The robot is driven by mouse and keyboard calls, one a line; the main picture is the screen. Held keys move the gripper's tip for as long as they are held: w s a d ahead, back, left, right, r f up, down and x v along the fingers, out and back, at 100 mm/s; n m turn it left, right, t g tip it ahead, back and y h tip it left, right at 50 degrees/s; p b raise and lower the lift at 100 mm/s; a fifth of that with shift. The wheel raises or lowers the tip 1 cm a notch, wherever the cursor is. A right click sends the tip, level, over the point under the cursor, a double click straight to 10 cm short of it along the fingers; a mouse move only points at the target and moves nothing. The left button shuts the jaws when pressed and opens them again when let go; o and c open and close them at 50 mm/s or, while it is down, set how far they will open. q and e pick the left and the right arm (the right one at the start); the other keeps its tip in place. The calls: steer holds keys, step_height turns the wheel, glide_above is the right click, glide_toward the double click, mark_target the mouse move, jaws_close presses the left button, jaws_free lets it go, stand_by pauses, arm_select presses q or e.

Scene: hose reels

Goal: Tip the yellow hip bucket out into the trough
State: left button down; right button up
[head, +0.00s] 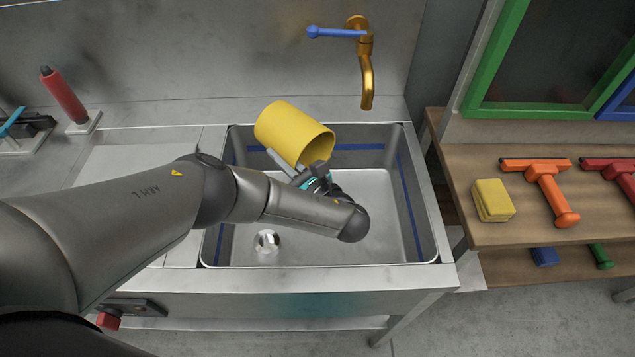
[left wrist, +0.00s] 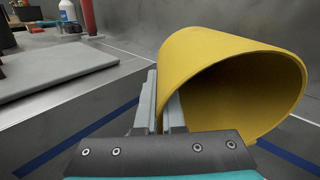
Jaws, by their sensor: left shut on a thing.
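The yellow bucket (head: 287,128) is held over the back of the steel trough (head: 395,250), tilted well over on its side. Its mouth faces right and a little down in the head view. My left gripper (head: 296,172) is shut on the bucket's near side. In the left wrist view the bucket (left wrist: 205,60) fills the right half, its open mouth toward the right, and the inside that shows looks empty. The gripper's fingers (left wrist: 160,105) meet the bucket's wall at its left. No handle shows. My right gripper is not in view.
A brass tap (head: 367,75) with a blue lever stands behind the trough, right of the bucket. A drain (head: 267,241) shows in the trough floor. A wooden shelf (head: 455,200) at right holds a yellow sponge (head: 492,200) and an orange squeegee (head: 552,188). A red cylinder (head: 63,95) stands at left.

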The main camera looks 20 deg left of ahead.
arm_select(q)
steer(key=shift+w+a+f+h+b, duration=0.1)
steer(key=shift+a+f+h+b, duration=0.05)
steer(key=shift+f+h+b, duration=0.15)
steer(key=shift+w+a+g+h, duration=0.1)
steer(key=shift+a+g+h, duration=0.05)
steer(key=shift+g+h, duration=0.3)
steer(key=shift+w+a+f+g+h, duration=0.4)
steer(key=shift+a+f+g+h, duration=0.1)
steer(key=shift+a+h, duration=0.1)
steer(key=w+a+f+g+h+b, duration=0.2)
steer(key=a+f+g+h+b, duration=0.2)
steer(key=f+g+h, duration=0.4)
steer(key=shift+w+a+f+h+b, duration=0.15)
steer(key=shift+h+b, duration=0.35)
steer(key=shift+h, duration=1.55)
